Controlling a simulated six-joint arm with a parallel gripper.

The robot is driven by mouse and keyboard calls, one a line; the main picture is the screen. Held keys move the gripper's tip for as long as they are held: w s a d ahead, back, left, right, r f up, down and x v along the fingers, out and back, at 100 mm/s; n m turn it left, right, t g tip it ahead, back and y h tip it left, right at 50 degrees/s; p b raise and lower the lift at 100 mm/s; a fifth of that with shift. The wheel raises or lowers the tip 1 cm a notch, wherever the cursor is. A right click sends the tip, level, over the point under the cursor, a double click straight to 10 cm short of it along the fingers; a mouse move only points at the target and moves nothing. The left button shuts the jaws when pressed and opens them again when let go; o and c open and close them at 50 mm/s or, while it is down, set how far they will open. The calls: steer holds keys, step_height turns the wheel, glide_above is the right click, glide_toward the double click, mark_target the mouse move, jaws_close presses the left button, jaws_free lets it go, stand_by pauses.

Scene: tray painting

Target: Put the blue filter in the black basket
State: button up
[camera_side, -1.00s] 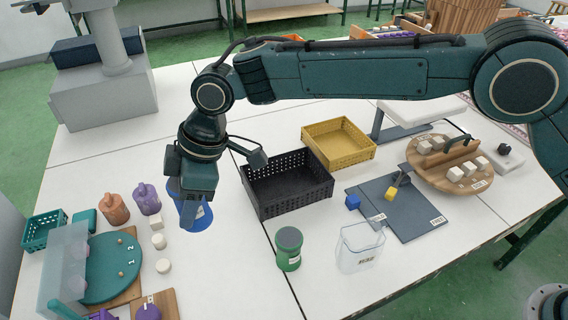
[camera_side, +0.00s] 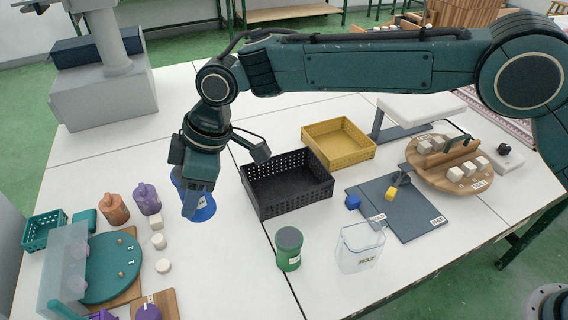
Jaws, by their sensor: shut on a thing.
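The blue filter (camera_side: 206,211) is a blue cylinder with a small white label, left of the black basket. My gripper (camera_side: 190,205) is shut on it and covers its upper left part. I cannot tell whether the filter is clear of the table. The black basket (camera_side: 262,206) is an open box with perforated walls near the middle of the table, and its inside looks empty. The gripper and filter are outside it, a short way to its left.
A yellow basket (camera_side: 361,154) adjoins the black one behind right. A green canister (camera_side: 288,260) and a clear pitcher (camera_side: 349,262) stand in front. White table is clear around the gripper's front.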

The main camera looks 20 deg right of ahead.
steer(key=w+d+m+t+h, duration=0.2)
steer(key=w+d+m+t, duration=0.1)
steer(key=w+d+m, duration=0.8)
steer(key=m+h, duration=0.3)
steer(key=m, duration=0.4)
glide_above(286, 188)
step_height(286, 188, down, 15)
steer(key=shift+t, duration=0.3)
steer(key=shift+f, duration=2.1)
steer(key=o, duration=1)
steer(key=shift+f, duration=0.15)
